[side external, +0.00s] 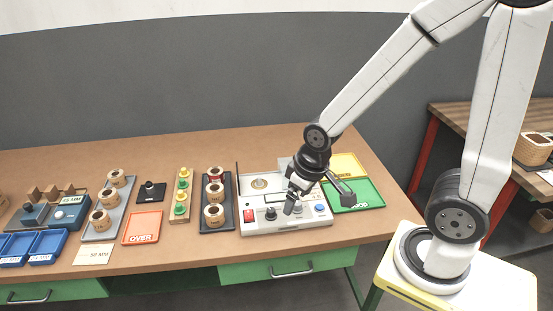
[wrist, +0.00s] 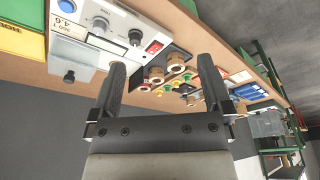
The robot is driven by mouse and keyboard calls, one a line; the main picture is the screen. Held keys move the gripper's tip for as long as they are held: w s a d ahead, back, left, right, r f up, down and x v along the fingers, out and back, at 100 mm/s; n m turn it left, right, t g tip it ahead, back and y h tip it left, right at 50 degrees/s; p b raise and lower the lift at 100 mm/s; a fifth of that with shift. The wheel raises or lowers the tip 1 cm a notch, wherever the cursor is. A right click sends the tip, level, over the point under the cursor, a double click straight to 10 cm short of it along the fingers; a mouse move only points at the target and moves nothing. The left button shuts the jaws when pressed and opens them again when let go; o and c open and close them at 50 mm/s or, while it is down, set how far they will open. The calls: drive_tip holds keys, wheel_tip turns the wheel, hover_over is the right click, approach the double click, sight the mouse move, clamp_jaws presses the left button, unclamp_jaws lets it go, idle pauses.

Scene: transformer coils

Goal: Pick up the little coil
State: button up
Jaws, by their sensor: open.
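Several tan coils with dark centres are in the side view, and I cannot tell which one is the little coil. On the black tray (side external: 230,222) stand an upper coil (side external: 215,173), a middle coil (side external: 215,190) and a front coil (side external: 214,214). On the grey tray (side external: 92,236) stand a back coil (side external: 117,177), a middle coil (side external: 109,197) and a front coil (side external: 100,219). My gripper (side external: 319,206) is open and empty, over the white instrument, to the right of the black tray. In the wrist view its spread fingers (wrist: 163,65) have coils (wrist: 175,62) beyond them.
The white instrument (side external: 265,226) with knobs and a red switch lies under my gripper. A green tray (side external: 362,195) and yellow tray (side external: 348,163) lie right of it. An orange tray (side external: 142,228), a wooden peg rack (side external: 181,210) and blue bins (side external: 47,247) lie to the left.

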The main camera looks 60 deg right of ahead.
drive_tip(key=w+d+f, duration=0.2)
drive_tip(key=w+f, duration=0.1)
drive_tip(key=w, duration=1.3)
drive_tip(key=n+t, duration=0.2)
hover_over(222, 190)
drive_tip(key=shift+y, duration=0.3)
wheel_tip(222, 190, down, 9)
drive_tip(key=shift+w+f, duration=0.1)
drive_tip(key=shift+x, duration=1.3)
drive_tip(key=shift+f, duration=0.15)
drive_tip(key=shift+x, duration=2.45)
